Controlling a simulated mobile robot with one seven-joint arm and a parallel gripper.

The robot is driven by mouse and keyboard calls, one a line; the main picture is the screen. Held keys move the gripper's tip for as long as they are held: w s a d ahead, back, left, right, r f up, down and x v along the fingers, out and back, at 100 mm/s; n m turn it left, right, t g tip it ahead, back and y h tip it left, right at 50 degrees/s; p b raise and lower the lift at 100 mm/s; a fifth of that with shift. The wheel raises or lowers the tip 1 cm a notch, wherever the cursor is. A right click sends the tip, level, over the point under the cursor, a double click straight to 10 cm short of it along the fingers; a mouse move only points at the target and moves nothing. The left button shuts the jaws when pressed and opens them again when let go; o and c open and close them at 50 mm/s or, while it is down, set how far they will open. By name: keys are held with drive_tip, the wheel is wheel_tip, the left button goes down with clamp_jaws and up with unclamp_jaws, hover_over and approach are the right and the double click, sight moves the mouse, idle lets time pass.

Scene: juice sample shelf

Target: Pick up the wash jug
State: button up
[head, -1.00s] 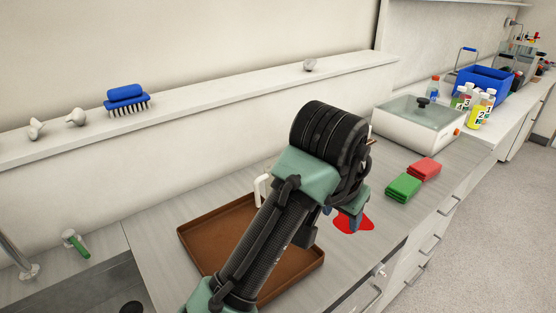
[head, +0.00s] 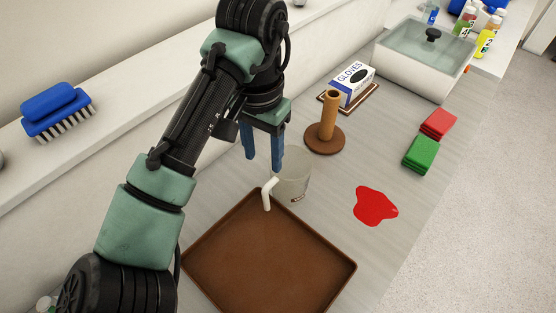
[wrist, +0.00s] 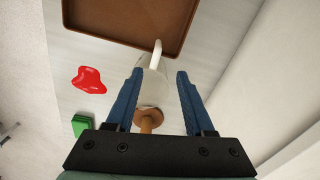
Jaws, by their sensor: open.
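The wash jug (head: 292,178) is a clear, see-through jug with a white handle (head: 267,192). It stands upright on the grey counter, just behind the brown tray's far corner. My gripper (head: 264,165) has blue fingers, open and empty, pointing down beside the jug's handle side. In the wrist view my gripper (wrist: 160,72) frames the jug (wrist: 151,92) between its spread fingers, with the handle pointing toward the tray. I cannot tell how far the fingertips are above or beside the jug; they are not closed on it.
The brown tray (head: 270,250) is empty. A brown holder with an upright post (head: 328,118) stands close behind the jug. A red spill (head: 375,206) lies to the right, with green (head: 421,154) and red (head: 438,124) cloths. A GLOVES box (head: 351,84) is farther back.

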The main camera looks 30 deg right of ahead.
sight(265, 187)
drive_tip(key=f, duration=0.6)
drive_tip(key=shift+s+f+b, duration=0.3)
drive_tip(key=shift+s+f, duration=0.05)
drive_tip(key=shift+s+a+f+p, duration=0.1)
drive_tip(key=shift+f+p, duration=0.15)
drive_tip(key=shift+f, duration=1.2)
drive_tip(key=shift+s+a+f+p, duration=0.1)
drive_tip(key=shift+f+p, duration=0.15)
drive_tip(key=shift+f, duration=1.2)
drive_tip(key=shift+w, duration=0.1)
clamp_jaws()
drive_tip(key=shift+r, duration=0.1)
